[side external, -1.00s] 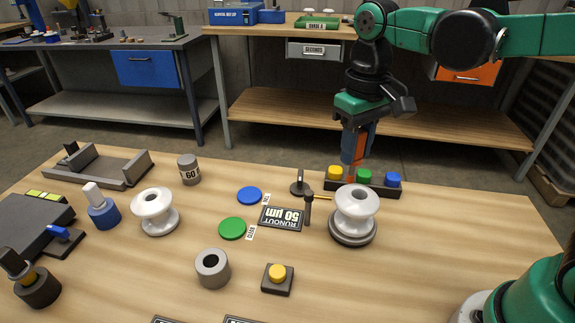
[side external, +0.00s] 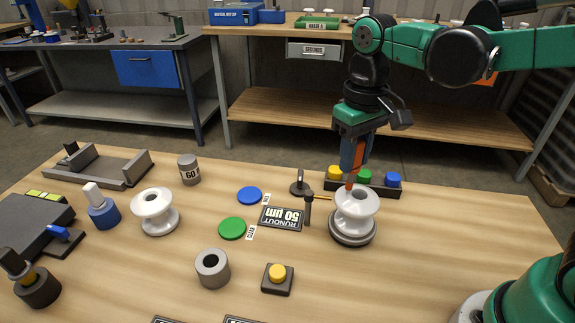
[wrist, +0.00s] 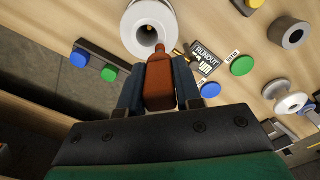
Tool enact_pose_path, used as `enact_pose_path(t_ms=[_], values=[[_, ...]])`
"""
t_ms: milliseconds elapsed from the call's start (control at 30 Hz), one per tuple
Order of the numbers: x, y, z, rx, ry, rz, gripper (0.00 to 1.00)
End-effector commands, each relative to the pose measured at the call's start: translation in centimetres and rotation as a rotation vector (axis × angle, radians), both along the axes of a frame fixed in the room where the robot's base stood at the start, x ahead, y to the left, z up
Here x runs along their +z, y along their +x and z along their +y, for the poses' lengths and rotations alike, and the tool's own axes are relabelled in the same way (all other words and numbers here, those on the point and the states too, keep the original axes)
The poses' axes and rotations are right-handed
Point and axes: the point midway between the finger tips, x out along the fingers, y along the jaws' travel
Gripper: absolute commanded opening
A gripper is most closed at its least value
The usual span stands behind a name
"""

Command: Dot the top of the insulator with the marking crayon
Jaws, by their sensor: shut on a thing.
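My gripper (side external: 355,162) is shut on a red-brown marking crayon (wrist: 158,80), which points down between the fingers. The crayon also shows in the side view (side external: 349,183), its tip at the top of a white insulator (side external: 352,212). That insulator stands upright on a dark round base at the right of the table. In the wrist view the insulator (wrist: 137,22) lies just past the crayon tip, its central hole visible. I cannot tell whether the tip touches it. A second white insulator (side external: 155,211) stands at the left of the table.
A dial gauge stand (side external: 308,210) is close beside the right insulator. A dark strip with yellow, green and blue buttons (side external: 376,188) lies behind it. A grey ring (side external: 213,268) and a yellow button box (side external: 277,279) are in front. Green and blue discs lie left of the gauge.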

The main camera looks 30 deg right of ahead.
Motion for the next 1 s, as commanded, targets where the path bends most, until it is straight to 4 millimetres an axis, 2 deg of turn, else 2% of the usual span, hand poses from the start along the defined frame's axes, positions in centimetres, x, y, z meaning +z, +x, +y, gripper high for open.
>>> enact_pose_path(t_ms=[1000], values=[[-0.92,0.03,0.0,0.0,0.0,0.0,0.0]])
